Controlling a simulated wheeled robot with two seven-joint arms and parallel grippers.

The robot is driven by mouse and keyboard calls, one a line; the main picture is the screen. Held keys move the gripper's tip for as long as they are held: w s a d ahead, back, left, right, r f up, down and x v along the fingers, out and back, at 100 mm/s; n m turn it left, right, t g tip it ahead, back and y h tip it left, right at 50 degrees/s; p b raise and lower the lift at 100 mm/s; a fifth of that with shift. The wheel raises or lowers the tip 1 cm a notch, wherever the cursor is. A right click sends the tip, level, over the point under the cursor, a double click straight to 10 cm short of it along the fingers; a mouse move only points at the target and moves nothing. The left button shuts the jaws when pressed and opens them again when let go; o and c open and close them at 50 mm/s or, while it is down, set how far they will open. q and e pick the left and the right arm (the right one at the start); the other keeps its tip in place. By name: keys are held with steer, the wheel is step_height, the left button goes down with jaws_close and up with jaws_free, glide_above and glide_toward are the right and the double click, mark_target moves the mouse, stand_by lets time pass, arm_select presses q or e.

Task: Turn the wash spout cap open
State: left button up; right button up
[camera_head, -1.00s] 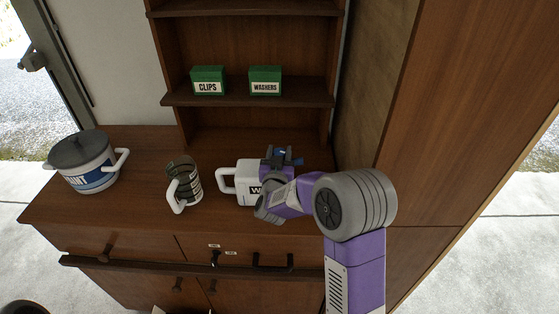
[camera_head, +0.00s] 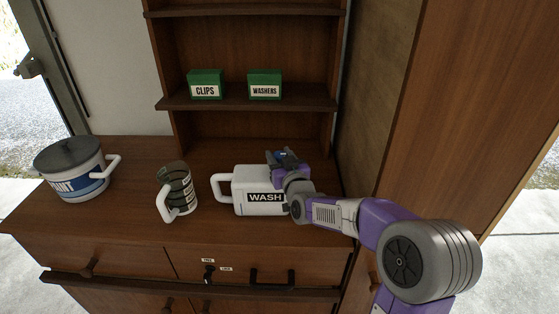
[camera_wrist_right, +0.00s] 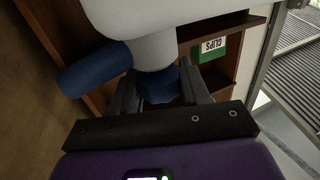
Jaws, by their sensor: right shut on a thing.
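The white wash container (camera_head: 246,182) with its WASH label and side handle stands upright on the cabinet top in the head view. Its white body also fills the top of the right wrist view (camera_wrist_right: 165,14), with a round white spout (camera_wrist_right: 153,50) toward me. My right gripper (camera_head: 285,156) is at the container's upper right in the head view. In the right wrist view its fingers (camera_wrist_right: 160,92) are shut on the blue spout cap (camera_wrist_right: 158,84). A blue bar (camera_wrist_right: 95,70) sticks out left beside the spout. How far the cap is turned cannot be told. My left gripper is not in view.
A dark mug (camera_head: 177,187) with a white handle stands left of the container, and a white lidded pot (camera_head: 75,175) farther left. Green CLIPS (camera_head: 206,84) and WASHERS (camera_head: 264,84) boxes sit on the shelf (camera_head: 230,104) above. A tall wood panel (camera_head: 460,90) bounds the right side.

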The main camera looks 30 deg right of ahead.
steer(key=shift+r, duration=0.1)
steer(key=o, duration=1)
steer(key=s, duration=0.2)
steer(key=s+a, duration=0.1)
steer(key=s, duration=0.4)
steer(key=shift+s+a+b, duration=0.25)
steer(key=shift+b, duration=0.1)
